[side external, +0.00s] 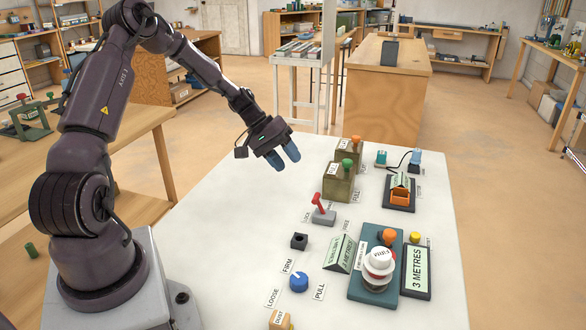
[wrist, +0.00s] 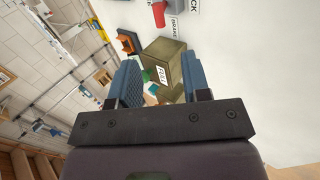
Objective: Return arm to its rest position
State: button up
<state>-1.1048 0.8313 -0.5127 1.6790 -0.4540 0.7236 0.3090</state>
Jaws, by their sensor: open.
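My gripper (side external: 284,158) hangs above the far left part of the white table (side external: 245,215), apart from everything on it. Its two blue fingers are spread with nothing between them. In the wrist view my gripper (wrist: 160,85) also shows open, with a box beyond the fingers. My arm reaches up from its base at the left and bends down over the table.
Olive boxes with knobs (side external: 338,185) stand right of my gripper. The table's far left area is clear.

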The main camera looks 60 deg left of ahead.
dwell(0.3)
jog(key=s+d+r+m+y, duration=0.5)
jog(key=s+d+r+m, duration=0.4)
jog(key=s+d+r, duration=1.1)
jog(key=shift+s+d+r, duration=0.35)
jog(key=shift+d+r, duration=0.05)
jog(key=shift+d, duration=0.55)
